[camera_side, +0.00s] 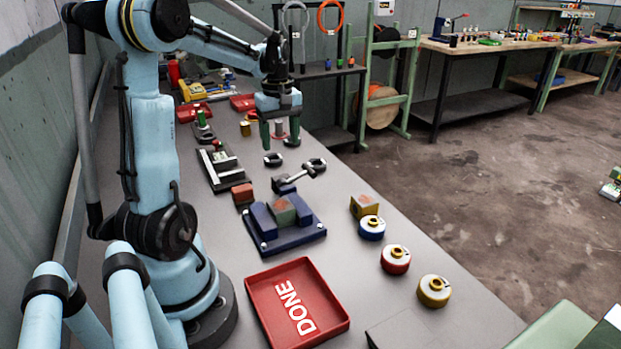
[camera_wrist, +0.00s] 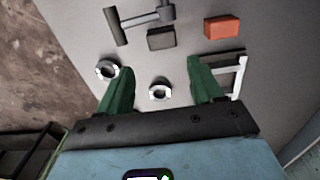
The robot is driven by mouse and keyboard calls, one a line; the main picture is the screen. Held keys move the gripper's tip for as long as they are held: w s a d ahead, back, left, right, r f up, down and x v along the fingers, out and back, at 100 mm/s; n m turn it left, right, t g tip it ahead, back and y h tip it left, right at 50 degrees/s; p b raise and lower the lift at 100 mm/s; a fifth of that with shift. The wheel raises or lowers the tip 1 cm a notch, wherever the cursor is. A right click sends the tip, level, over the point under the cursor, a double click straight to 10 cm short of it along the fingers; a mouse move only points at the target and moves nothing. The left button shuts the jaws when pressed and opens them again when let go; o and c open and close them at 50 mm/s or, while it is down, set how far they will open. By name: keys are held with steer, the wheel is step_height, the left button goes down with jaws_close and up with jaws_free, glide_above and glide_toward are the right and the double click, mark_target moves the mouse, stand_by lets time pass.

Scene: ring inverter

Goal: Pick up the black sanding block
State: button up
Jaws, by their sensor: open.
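The black sanding block (camera_wrist: 161,38) is a small dark block lying flat near the top of the wrist view, below a hammer-like tool. In the side view a dark block (camera_side: 283,186) lies beside that tool, partly merged with it. My gripper (camera_side: 280,138) has green fingers pointing down over the far part of the bench.
The hammer-like tool (camera_wrist: 140,20) and an orange block (camera_wrist: 222,27) flank the sanding block. A red tray marked DONE (camera_side: 335,320) sits at the near end.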

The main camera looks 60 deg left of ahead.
glide_above(281, 177)
step_height(281, 177, down, 6)
steer(key=shift+w+a+f, duration=0.1)
steer(key=shift+w, duration=0.05)
steer(key=shift+f, duration=3)
steer(key=c, duration=0.8)
steer(key=shift+o, duration=0.2)
steer(key=shift+r, duration=0.1)
steer(key=shift+r, duration=4.95)
